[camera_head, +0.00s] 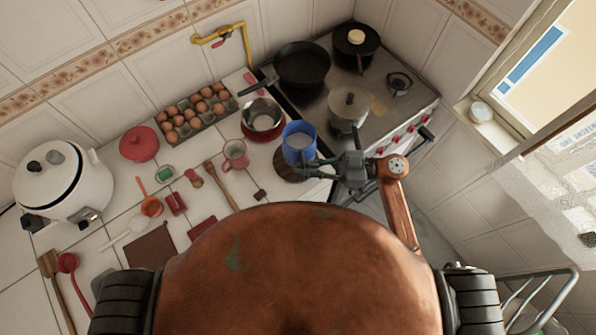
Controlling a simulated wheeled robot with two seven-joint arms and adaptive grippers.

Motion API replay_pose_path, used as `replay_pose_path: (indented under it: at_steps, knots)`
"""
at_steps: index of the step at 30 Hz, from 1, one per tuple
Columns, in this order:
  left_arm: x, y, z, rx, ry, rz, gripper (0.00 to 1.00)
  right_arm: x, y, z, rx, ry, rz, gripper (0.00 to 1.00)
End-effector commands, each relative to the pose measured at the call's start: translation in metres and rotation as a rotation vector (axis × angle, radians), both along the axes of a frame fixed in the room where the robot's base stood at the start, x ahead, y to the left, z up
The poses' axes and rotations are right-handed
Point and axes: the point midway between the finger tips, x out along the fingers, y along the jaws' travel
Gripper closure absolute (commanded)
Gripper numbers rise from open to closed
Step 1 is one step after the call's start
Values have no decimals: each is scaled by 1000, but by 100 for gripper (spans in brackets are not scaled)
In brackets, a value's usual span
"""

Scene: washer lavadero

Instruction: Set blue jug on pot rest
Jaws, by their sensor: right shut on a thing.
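The blue jug (299,135) stands upright near the counter's right edge, beside the stove, with pale contents or a pale inside showing at its top. A dark brown round pot rest (285,172) lies directly below it and is partly hidden by the jug. I cannot tell whether the jug's base touches the pot rest. My right gripper (316,166) reaches in from the right and is shut on the jug at its lower right side. My left gripper is not in view.
Several utensils crowd the counter's left.

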Motion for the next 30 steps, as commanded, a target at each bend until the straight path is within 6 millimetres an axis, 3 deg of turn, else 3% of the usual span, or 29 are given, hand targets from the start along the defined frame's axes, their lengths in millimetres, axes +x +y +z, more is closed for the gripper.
replay_pose_path:
  at_steps: [10, 16, 28, 29, 30]
  knots:
    - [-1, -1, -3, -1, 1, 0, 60, 9, 15, -18, 7, -3, 0, 100]
    - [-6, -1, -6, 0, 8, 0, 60, 8, 15, -45, 6, -2, -2, 100]
    - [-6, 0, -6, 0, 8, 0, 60, 8, 14, -50, 3, -4, 0, 100]
    - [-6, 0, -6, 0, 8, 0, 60, 8, 14, -51, 0, -1, -1, 90]
    - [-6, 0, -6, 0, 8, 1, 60, 8, 14, -51, 0, -1, -1, 88]
